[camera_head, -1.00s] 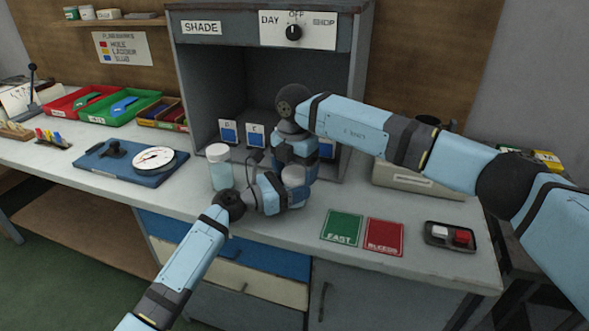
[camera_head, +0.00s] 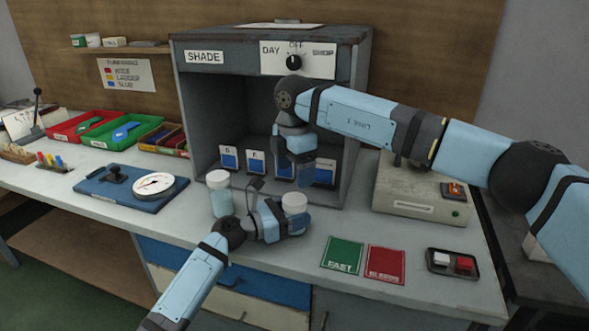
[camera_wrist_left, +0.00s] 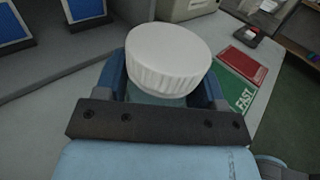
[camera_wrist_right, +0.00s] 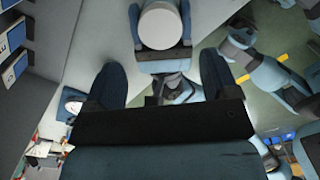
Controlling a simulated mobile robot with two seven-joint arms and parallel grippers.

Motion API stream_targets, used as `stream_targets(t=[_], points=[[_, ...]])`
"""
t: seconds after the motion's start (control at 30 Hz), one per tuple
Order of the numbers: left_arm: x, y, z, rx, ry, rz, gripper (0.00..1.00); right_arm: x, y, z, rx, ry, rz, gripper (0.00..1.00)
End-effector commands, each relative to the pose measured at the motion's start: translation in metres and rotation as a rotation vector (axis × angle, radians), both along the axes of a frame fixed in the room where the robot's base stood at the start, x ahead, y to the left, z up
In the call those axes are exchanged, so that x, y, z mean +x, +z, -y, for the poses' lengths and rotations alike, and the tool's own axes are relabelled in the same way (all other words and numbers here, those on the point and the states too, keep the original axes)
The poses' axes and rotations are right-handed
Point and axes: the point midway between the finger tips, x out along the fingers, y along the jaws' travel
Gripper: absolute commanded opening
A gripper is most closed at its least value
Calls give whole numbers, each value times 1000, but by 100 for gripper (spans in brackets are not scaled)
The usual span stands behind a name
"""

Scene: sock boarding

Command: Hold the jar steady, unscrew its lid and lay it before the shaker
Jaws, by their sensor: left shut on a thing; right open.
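My left gripper (camera_head: 294,219) is shut on the jar, holding it at the counter's front. The white ribbed lid (camera_wrist_left: 167,60) sits on top of the jar (camera_wrist_left: 152,98) in the left wrist view. It also shows in the head view (camera_head: 294,202). Most of the jar's body is hidden by the fingers. My right gripper (camera_head: 301,160) points down, open and empty, above and apart from the lid. The right wrist view shows the lid (camera_wrist_right: 160,26) beyond its open fingers. The shaker (camera_head: 220,197), clear with a white cap, stands upright left of the jar.
A grey shade cabinet (camera_head: 270,48) with several blue-marked cards stands behind. A blue board (camera_head: 100,186) with a dial lies left. Green (camera_head: 342,256) and red (camera_head: 385,264) cards and a button tray (camera_head: 452,263) lie right. Counter between shaker and blue board is clear.

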Motion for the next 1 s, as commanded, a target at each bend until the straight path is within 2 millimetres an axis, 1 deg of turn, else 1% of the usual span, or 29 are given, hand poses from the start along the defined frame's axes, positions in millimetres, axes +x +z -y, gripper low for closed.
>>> stream_targets(t=[0.03, 0.13, 0.27, 0.37, 0.6, 0.7, 0.8, 1.0], points=[[0, 0, 0, 0, 0, 0, 0, 0, 2, 0, 0, -34, 1, 80], [0, 0, 0, 0, 0, 0, 0, 0, 2, 0, -1, -74, 0, 80], [0, 0, 0, 0, 0, 0, 0, 0, -7, 0, 0, -80, -1, 80], [0, 0, 0, 0, 0, 0, 0, -1, -20, 0, -1, -79, -3, 80], [0, 0, 0, 0, 0, 0, 0, -1, -58, 0, -1, -78, -3, 80], [0, 0, 0, 0, 0, 0, 0, 0, -69, 1, 0, -78, -1, 80], [0, 0, 0, 0, 0, 0, 0, 0, -75, 1, -1, -78, -1, 80], [0, 0, 0, 0, 0, 0, 0, 0, -75, 0, 0, -77, 0, 80]])
